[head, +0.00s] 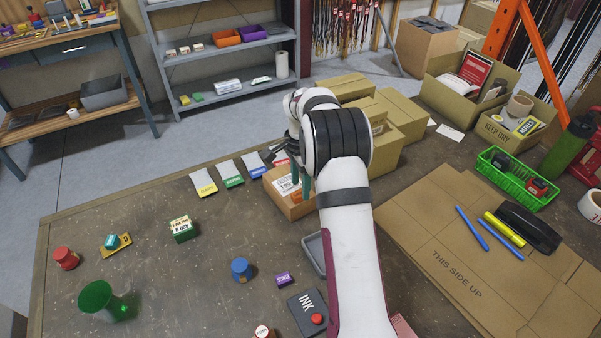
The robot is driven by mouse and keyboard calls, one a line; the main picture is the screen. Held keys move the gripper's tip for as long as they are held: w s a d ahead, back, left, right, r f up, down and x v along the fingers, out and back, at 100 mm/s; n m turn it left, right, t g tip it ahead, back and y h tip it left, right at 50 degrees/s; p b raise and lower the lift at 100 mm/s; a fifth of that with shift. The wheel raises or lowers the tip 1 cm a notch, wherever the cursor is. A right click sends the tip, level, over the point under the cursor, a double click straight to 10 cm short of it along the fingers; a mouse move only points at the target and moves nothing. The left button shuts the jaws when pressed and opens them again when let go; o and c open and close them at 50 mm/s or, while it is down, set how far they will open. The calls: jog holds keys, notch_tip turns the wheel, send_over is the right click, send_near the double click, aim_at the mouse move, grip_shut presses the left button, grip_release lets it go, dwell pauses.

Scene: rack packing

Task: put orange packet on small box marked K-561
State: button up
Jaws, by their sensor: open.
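My gripper (300,180) is at the end of my white arm, low over a small cardboard box (282,202) with a white label. Its teal fingers are open and partly hide the box; I cannot tell if they touch it. The label is too small to read as K-561. No orange packet shows clearly. A flat orange-yellow piece (124,240) lies at the left of the table under a small teal box (112,241); I cannot tell if it is the packet. My wrist and arm hide part of the table.
Yellow, green and blue-marked cards (230,174) lie left of the box. Large cartons (401,112) stand behind my arm.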

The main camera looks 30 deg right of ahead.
aim_at(300, 193)
notch_tip(300, 193, up, 10)
jog(key=s+a+r+n, duration=0.65)
jog(key=s+a, duration=0.45)
jog(key=s, duration=0.2)
jog(key=s+a+f+n, duration=0.1)
jog(key=s+a+n, duration=0.1)
jog(key=s, duration=0.5)
jog(key=s+a+f+n+y, duration=0.1)
jog(key=s+a+n, duration=0.1)
jog(key=s, duration=0.5)
jog(key=s+a+f+n, duration=0.2)
jog(key=s+a, duration=0.2)
jog(key=s, duration=0.3)
jog(key=shift+a+y, duration=0.3)
jog(key=shift+y, duration=0.1)
